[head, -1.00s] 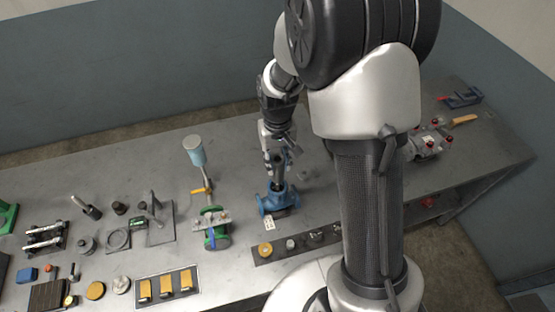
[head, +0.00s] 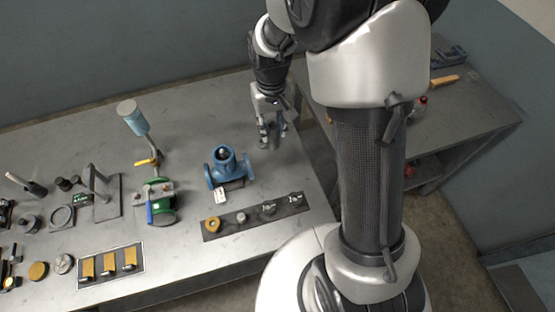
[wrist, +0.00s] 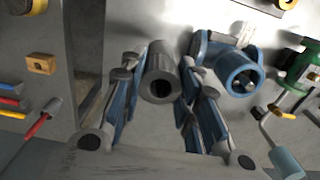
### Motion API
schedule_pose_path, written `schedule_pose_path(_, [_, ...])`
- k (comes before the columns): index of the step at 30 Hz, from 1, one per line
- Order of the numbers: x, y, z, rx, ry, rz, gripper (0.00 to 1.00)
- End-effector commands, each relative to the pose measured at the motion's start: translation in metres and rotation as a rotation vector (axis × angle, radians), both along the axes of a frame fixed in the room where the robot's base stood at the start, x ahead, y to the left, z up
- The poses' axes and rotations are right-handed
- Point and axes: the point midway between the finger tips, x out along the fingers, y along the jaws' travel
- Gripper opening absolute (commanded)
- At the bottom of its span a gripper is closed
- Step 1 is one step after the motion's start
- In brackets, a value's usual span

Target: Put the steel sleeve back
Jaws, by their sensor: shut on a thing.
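The steel sleeve (wrist: 160,62) is a grey cylinder with a dark bore. In the wrist view my gripper (wrist: 157,85) is shut on it, one finger on each side, with the bore end towards the camera. In the head view my gripper (head: 268,128) hangs to the right of and behind the blue valve body (head: 228,172), apart from it. The sleeve is small and partly hidden there. The valve body's top is open, with a pale rounded part inside; its open bore also shows in the wrist view (wrist: 240,80).
A dark strip (head: 222,229) in front of the valve body holds a brass ring (head: 213,224) and small parts beside white marks. A green valve (head: 160,203) with a blue lever stands left. A second bench (head: 460,125) is at right, across a gap. My column blocks part of the view.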

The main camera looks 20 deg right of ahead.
Motion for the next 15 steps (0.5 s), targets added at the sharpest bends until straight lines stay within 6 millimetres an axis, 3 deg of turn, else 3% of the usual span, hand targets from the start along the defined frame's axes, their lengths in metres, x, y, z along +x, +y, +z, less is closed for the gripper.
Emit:
schedule_pose_path(1, [-0.001, 0.0, -0.018, 0.0, 0.006, 0.0, 0.01])
schedule_pose_path(9, [-0.001, 0.0, -0.086, 0.0, 0.003, 0.0, 0.01])
schedule_pose_path(15, [0.0, 0.0, -0.107, 0.0, -0.001, 0.0, 0.01])
